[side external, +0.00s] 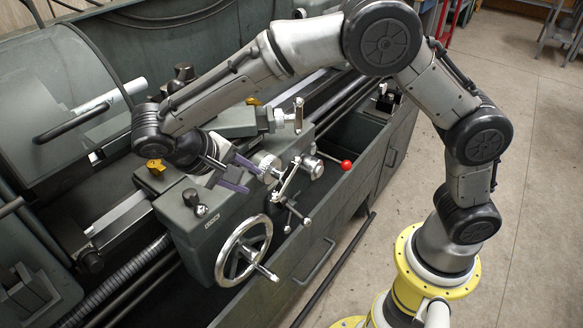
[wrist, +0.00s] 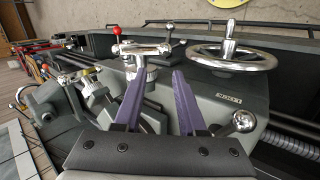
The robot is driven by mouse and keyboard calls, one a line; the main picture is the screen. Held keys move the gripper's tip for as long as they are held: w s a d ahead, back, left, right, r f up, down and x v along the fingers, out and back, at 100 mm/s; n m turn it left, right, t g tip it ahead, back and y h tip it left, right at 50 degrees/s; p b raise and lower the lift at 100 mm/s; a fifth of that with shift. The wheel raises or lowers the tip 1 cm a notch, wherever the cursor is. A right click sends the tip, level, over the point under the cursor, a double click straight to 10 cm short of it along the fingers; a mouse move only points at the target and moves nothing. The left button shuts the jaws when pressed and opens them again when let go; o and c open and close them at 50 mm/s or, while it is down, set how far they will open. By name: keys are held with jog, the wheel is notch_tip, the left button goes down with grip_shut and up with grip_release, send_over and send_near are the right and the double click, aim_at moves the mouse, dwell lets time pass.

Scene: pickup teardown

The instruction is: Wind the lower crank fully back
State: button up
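The lower crank (side external: 287,178) is a silver bar on a round dial at the front of the grey lathe carriage. In the wrist view the crank (wrist: 142,49) lies just beyond the fingertips, left of centre. My gripper (side external: 253,180) has two purple fingers spread apart with nothing between them. In the wrist view the gripper (wrist: 160,75) points toward the crank, and the left fingertip looks close to its hub. I cannot tell whether it touches. An upper crank (side external: 298,115) is on the slide behind.
A large handwheel (side external: 243,250) is on the carriage front and also shows in the wrist view (wrist: 227,55). A star-shaped lever (side external: 293,215) hangs below the crank. A red-knobbed lever (side external: 346,165) sticks out to the right.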

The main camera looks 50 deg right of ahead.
jog(key=d+r+n+y, duration=0.1)
jog(key=d+r+n, duration=0.25)
jog(key=n, duration=0.45)
jog(key=n+t+y, duration=0.1)
jog(key=n+y, duration=0.1)
jog(key=n, duration=0.9)
send_near(291, 167)
jog(key=x, duration=1)
jog(key=shift+d+f, duration=0.1)
jog(key=shift+f, duration=0.2)
grip_shut()
